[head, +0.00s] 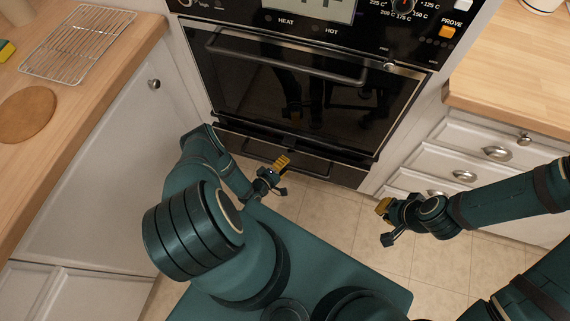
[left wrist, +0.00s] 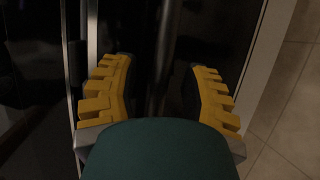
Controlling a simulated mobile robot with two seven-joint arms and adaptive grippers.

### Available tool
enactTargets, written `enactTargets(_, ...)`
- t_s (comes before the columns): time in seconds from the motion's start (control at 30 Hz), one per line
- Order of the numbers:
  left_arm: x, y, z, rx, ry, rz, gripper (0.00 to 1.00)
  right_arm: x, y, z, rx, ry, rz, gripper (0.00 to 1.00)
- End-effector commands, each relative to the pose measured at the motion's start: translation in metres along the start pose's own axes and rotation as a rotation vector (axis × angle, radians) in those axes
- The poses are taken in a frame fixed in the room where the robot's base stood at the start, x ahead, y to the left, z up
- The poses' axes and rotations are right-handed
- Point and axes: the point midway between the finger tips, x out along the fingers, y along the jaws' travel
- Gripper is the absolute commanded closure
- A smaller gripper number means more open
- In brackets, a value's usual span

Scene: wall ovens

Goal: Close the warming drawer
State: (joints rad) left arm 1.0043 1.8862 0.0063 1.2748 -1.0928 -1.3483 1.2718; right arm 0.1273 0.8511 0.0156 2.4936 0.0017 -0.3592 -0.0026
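The oven door (head: 300,95) above is shut, with its own long handle (head: 285,58). Cabinets with a wooden counter (head: 90,100) stand left, and white drawers (head: 470,160) stand right. Tiled floor (head: 335,215) is clear between my base and the oven.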

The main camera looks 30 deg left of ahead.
Motion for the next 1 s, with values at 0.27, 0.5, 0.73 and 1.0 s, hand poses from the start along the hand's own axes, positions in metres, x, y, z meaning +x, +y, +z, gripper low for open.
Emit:
enactTargets(0.27, 0.0, 0.0, 0.0, 0.0, 0.0, 0.0, 1.0, 0.0, 0.0, 0.0, 0.0, 0.0, 0.0, 1.0)
enactTargets(0.5, 0.029, 0.006, -0.012, 0.004, -0.001, 0.002, 1.0, 0.0, 0.0, 0.0, 0.0, 0.0, 0.0, 1.0)
enactTargets(0.73, 0.039, 0.009, -0.017, 0.001, 0.001, 0.002, 0.72, 0.0, 0.0, 0.0, 0.0, 0.0, 0.0, 1.0)
enactTargets(1.0, 0.039, 0.009, -0.016, 0.0, 0.0, 0.0, 0.54, 0.0, 0.0, 0.0, 0.0, 0.0, 0.0, 1.0)
